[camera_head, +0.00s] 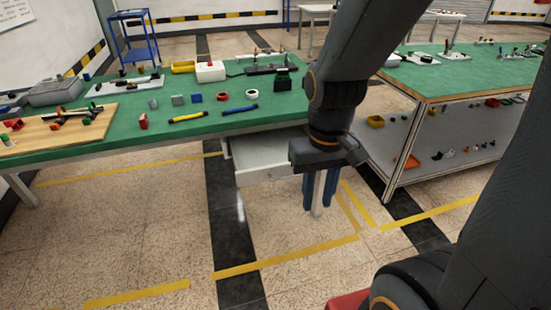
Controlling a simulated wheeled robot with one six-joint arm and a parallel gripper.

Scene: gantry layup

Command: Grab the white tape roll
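The white tape roll (251,94) lies on the green top of the left workbench (150,132), right of the middle. A red ring-shaped roll (222,97) lies just left of it. My gripper (316,203) hangs pointing down in front of the bench, to the right of and lower in the picture than the white roll, and well apart from it. Its two blue fingers are spread, with a pale upright, seemingly a table leg, showing between them. The gripper holds nothing that I can see.
A blue-and-black tool (240,109) and a yellow-and-black one (188,117) lie near the roll. An open drawer (265,158) juts out below the bench, beside my gripper. A second green workbench (470,68) stands at right. Floor in front is clear.

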